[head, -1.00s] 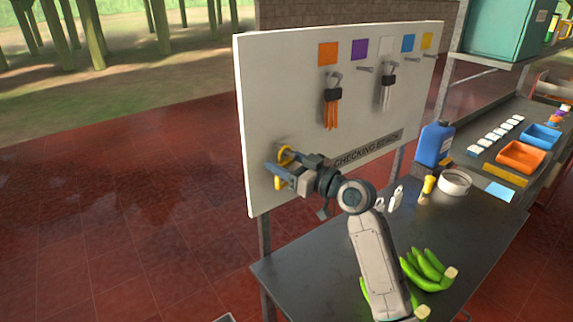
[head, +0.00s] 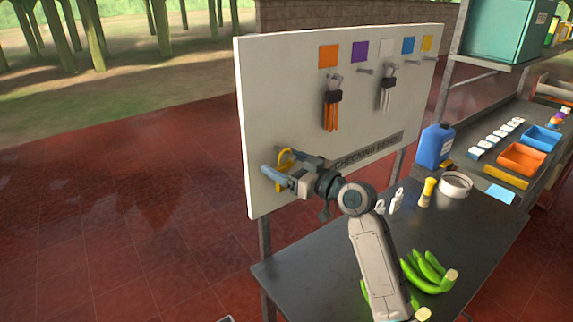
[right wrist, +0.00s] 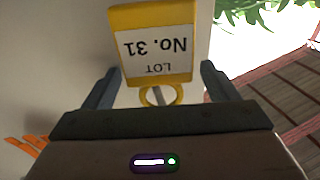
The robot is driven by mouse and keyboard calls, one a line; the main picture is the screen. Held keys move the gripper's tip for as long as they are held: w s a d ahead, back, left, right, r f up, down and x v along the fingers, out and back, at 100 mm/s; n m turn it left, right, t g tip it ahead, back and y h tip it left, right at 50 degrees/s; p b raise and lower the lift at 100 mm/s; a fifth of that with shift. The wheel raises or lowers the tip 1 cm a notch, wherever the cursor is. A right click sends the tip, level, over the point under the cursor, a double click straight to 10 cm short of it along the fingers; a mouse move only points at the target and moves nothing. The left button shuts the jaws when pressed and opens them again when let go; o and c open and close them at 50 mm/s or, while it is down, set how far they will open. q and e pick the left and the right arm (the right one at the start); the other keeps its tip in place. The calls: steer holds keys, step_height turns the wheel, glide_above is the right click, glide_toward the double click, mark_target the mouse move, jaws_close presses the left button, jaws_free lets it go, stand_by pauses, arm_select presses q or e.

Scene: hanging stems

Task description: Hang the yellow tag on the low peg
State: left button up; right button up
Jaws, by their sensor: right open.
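The yellow tag (head: 281,184) is at the low peg, near the lower left corner of the white board. In the right wrist view the tag (right wrist: 158,43) shows upside down, reading "LOT No. 31", with its yellow ring (right wrist: 178,96) towards the palm. A grey peg (right wrist: 157,96) shows inside the ring and seems to pass through it. My right gripper (head: 275,162) is open, one finger on each side of the tag, with gaps visible in the right wrist view. Its fingers partly hide the tag in the head view. My left gripper is not in view.
The white board (head: 290,95) carries other pegs, with orange strips (head: 331,112) and pale strips (head: 386,95) hanging higher up. The dark bench (head: 320,270) below holds green bananas (head: 428,270), a blue jug (head: 433,146) and a white roll (head: 456,184).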

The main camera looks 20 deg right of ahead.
steer(key=shift+s+d, duration=0.1)
steer(key=shift+s+d+f+b, duration=0.2)
steer(key=shift+b, duration=0.1)
steer(key=b+v, duration=0.4)
steer(key=v, duration=0.6)
steer(key=shift+r, duration=0.1)
